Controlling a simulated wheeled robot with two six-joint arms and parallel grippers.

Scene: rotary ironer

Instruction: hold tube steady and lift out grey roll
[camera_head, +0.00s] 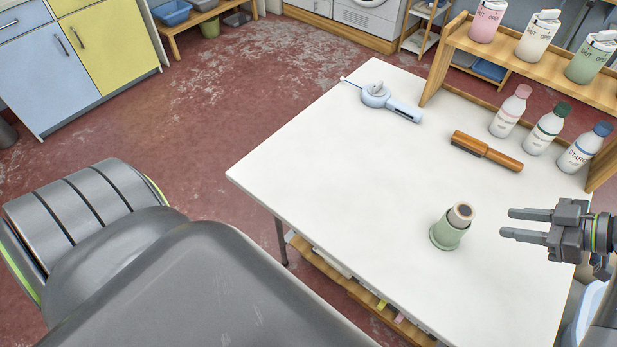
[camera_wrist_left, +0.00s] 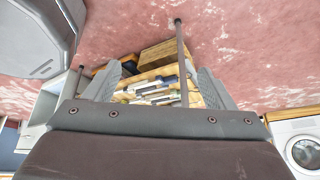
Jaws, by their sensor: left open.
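A pale green tube (camera_head: 446,236) stands upright on the white table (camera_head: 350,150). A grey-brown roll (camera_head: 461,212) sticks out of its top; the roll's lower part is hidden inside the tube. My right gripper (camera_head: 505,223) is to the right of the tube, fingers apart, pointing left at it, empty and not touching. My left gripper shows in the left wrist view (camera_wrist_left: 158,85), with its fingers wide apart and nothing between them. I cannot make out the left gripper in the head view, and neither tube nor roll shows in the left wrist view.
A blue handled tool (camera_head: 385,98) and a wooden-handled brush (camera_head: 486,151) lie farther back. Several bottles (camera_head: 510,111) stand at the right, by a wooden shelf (camera_head: 520,62) with more containers. The table left of the tube is clear. A stocked lower shelf (camera_wrist_left: 150,85) shows below.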

